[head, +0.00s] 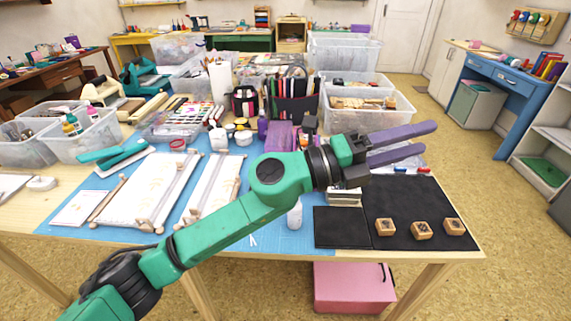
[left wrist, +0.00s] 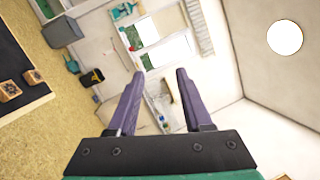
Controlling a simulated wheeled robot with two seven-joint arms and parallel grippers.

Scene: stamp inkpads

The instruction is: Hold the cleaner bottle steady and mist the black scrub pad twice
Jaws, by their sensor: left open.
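My left gripper (head: 430,138) is raised above the right part of the table, its purple fingers pointing right, open and empty. In the left wrist view its fingers (left wrist: 160,73) are apart, with only the distant room between them. A small white bottle (head: 294,216), which may be the cleaner bottle, stands near the table's front, partly hidden by my left forearm. A flat black square (head: 341,228), which looks like the scrub pad, lies right of it near the front edge. The gripper touches neither. My right gripper is in neither view.
Three wooden stamp blocks (head: 421,231) sit on a larger black mat (head: 410,200) at the right; two blocks show in the left wrist view (left wrist: 10,91). A light boxy item (head: 345,197) stands behind the black square. Rolled cloth frames (head: 150,188) lie left; clear bins (head: 370,112) crowd the back.

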